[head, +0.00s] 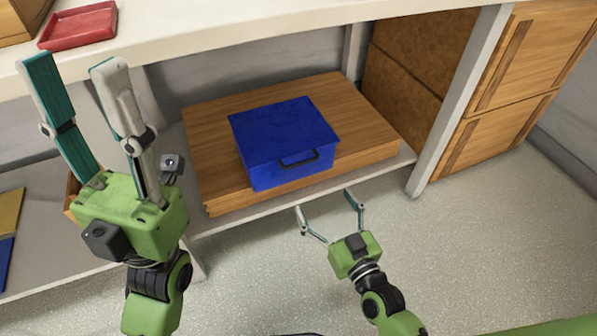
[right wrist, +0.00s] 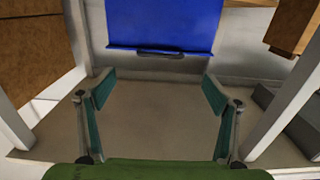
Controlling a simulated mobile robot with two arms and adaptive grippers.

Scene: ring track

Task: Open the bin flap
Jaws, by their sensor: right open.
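A blue bin (head: 283,138) with a flat lid sits on a wooden board on the low shelf. Its flap looks shut. A dark handle (head: 298,159) is on its front edge, and the handle also shows in the right wrist view (right wrist: 160,53). My right gripper (head: 325,201) is open and empty, in front of the bin and apart from it, with its fingers pointing toward the handle side. My left gripper (head: 73,64) is open and empty, raised at the left with its fingers pointing up, away from the bin.
The wooden board (head: 205,125) lies under the bin. A white counter (head: 240,32) overhangs the shelf, with a red tray (head: 78,25) on it. A pale post (head: 455,105) and wooden drawers (head: 525,62) stand at right. The floor in front is clear.

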